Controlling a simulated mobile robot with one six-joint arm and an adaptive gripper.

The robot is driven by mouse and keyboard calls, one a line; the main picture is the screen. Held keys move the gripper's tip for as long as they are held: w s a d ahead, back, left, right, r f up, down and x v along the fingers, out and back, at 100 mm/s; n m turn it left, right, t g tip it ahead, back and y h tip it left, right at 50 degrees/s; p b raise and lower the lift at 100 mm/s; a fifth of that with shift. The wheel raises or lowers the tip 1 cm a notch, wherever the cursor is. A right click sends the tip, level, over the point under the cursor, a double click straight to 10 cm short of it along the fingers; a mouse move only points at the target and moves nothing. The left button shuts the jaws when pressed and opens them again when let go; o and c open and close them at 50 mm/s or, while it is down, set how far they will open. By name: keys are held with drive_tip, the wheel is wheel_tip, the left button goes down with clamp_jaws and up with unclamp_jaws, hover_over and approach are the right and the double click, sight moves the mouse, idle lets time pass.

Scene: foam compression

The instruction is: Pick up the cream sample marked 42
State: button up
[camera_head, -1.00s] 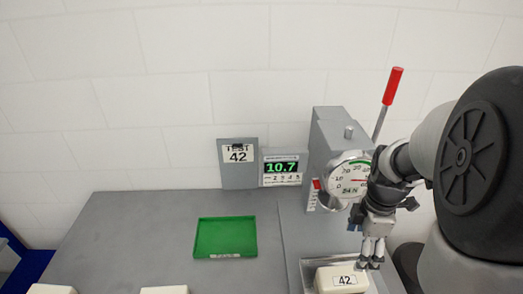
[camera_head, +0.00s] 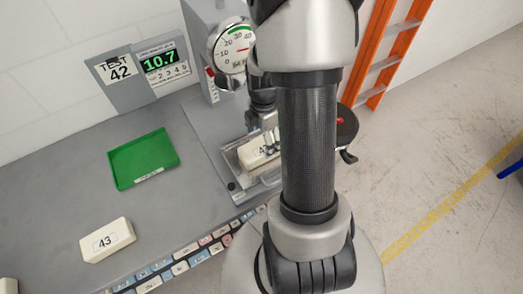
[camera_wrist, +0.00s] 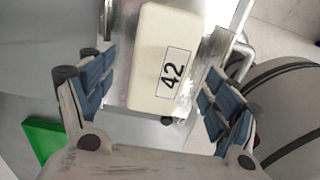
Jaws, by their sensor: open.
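The cream sample marked 42 (camera_head: 252,154) lies in a shiny metal tray (camera_head: 237,184) under the press with the round dial. In the wrist view the sample (camera_wrist: 160,50) shows its label 42 upward, between and just beyond my fingers. My gripper (camera_wrist: 152,98) is open, one blue-padded finger on each side of the sample's near end, with visible gaps. In the head view my gripper (camera_head: 267,141) is over the right part of the sample, and my arm hides part of that area.
A cream sample marked 43 (camera_head: 107,241) lies on the grey bench (camera_head: 60,215). An empty green tray (camera_head: 143,158) lies left of the press (camera_head: 197,60). A sign reads TEST 42 (camera_head: 115,75) beside a display (camera_head: 162,62) showing 10.7. An orange ladder (camera_head: 392,60) stands at right.

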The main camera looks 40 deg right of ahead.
sight(262, 146)
drive_tip(key=f, duration=0.1)
drive_tip(key=f+b, duration=0.1)
drive_tip(key=f, duration=0.3)
drive_tip(key=shift+a, duration=0.3)
drive_tip(key=shift+c, duration=0.4)
drive_tip(key=shift+r, duration=0.1)
drive_tip(key=c, duration=0.8)
drive_tip(key=shift+c, duration=0.2)
